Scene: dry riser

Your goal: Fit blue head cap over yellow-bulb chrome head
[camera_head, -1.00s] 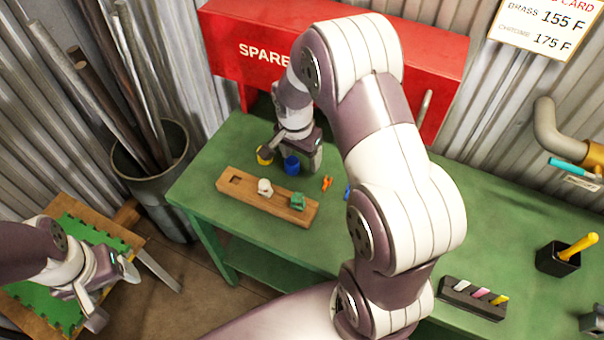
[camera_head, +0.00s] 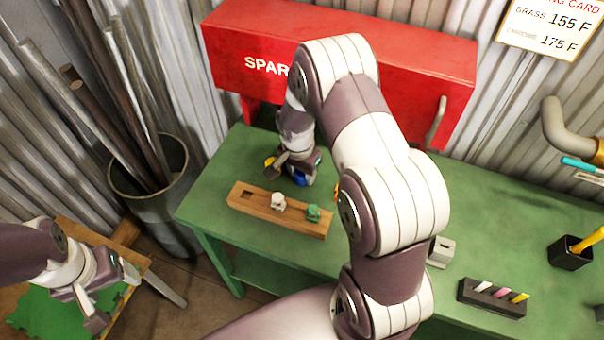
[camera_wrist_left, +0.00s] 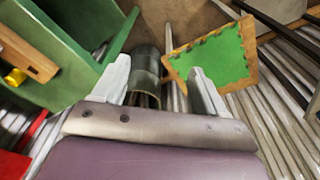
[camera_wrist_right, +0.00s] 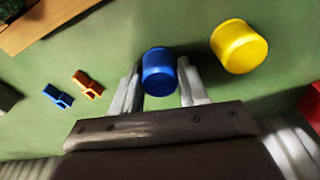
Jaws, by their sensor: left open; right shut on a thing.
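The blue cap (camera_wrist_right: 158,70) is between the fingers of my right gripper (camera_wrist_right: 158,88), which is shut on it, in the right wrist view. In the head view the blue cap (camera_head: 301,179) is partly hidden by that gripper. A yellow cap (camera_wrist_right: 238,45) stands apart beside it. On the wooden block (camera_head: 250,203) sit a pale head (camera_head: 278,201) and a green head (camera_head: 313,213). No yellow bulb can be made out on either. My left gripper (camera_wrist_left: 165,75) is open and empty, away to the left of the green bench.
An orange clip (camera_wrist_right: 87,84) and a blue clip (camera_wrist_right: 58,95) lie on the green bench. A bin of rods (camera_head: 160,190) and a low table with a green mat (camera_head: 45,310) are at the left. A red box (camera_head: 420,70) stands behind.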

